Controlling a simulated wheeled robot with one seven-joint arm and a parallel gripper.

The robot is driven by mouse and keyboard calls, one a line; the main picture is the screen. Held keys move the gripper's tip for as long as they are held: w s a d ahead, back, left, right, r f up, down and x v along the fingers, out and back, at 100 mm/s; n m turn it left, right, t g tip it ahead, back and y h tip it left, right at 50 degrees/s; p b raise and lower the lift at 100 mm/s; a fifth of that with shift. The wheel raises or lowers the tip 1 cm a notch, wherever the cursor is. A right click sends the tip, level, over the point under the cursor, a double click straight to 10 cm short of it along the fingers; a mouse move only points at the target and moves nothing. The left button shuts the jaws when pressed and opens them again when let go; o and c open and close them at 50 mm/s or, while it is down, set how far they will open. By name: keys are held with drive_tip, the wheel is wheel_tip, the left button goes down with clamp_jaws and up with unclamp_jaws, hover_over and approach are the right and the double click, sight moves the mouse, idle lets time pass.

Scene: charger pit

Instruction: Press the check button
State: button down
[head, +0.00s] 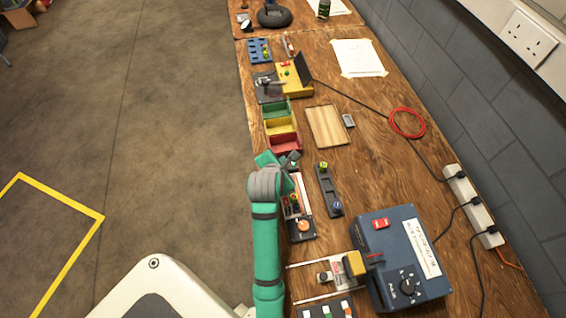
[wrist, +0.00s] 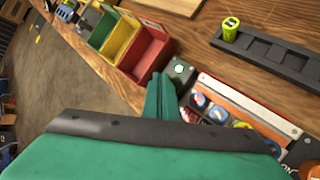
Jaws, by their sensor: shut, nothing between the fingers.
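A small round green button with a pale rim (wrist: 179,69) sits on a dark box (wrist: 188,80) in the wrist view; it looks like the check button. My green gripper (wrist: 161,78) is shut and empty. Its fingertips show just left of the button and close to it; I cannot tell whether they touch the box.
Green, yellow and red bins (head: 279,125) stand just beyond my gripper. A tray with several batteries (wrist: 225,110) lies right of the button. A dark slotted holder (head: 328,189) with a yellow-green cell (wrist: 230,28) lies further right. A blue charger box (head: 400,255) stands nearer.

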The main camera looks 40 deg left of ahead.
idle(0.4)
drive_tip(key=shift+s+r, duration=0.1)
drive_tip(key=shift+r, duration=0.7)
drive_tip(key=shift+r, duration=2.5)
